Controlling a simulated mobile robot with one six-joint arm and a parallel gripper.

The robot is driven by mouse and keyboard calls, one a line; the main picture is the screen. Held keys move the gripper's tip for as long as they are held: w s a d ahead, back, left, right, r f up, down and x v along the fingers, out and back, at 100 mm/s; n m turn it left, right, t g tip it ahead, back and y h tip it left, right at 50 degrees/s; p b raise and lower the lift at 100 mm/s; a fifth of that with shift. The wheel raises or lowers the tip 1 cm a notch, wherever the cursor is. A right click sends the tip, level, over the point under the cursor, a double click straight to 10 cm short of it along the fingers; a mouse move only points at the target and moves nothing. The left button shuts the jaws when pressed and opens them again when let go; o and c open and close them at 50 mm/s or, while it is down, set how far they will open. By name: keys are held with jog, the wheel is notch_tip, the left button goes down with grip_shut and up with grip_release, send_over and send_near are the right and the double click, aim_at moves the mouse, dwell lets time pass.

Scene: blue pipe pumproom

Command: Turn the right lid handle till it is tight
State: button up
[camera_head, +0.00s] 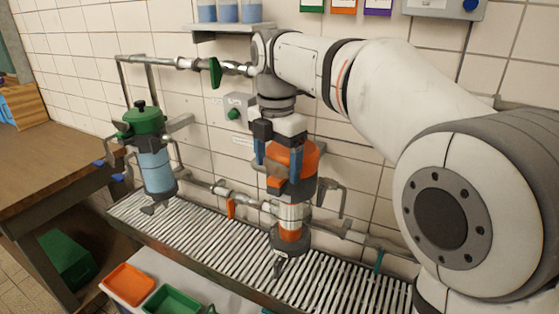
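The right canister has an orange lid (310,152) and hangs on the pipework above the grate. Its pale lower body (291,214) has an orange band and a dark bottom. My gripper (279,160) comes down from above at this lid, with its blue fingers apart on the left and right. The lid handle is not clearly visible; my gripper covers the lid's middle, so I cannot tell whether the fingers touch the handle. The left canister has a green lid (144,121) with a black knob (140,105) and a blue body (157,172).
A slatted grate (200,228) runs below both canisters. Pipes with a green-handled valve (215,73) run along the tiled wall behind. A shelf (229,27) with blue containers is above. Orange (129,284) and green (172,301) trays stand in front. A wooden bench (60,155) is left.

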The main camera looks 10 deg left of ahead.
aim_at(277, 164)
jog(key=shift+o, duration=0.8)
notch_tip(277, 164, up, 8)
jog(key=shift+f+p, duration=0.1)
jog(key=shift+p, duration=0.4)
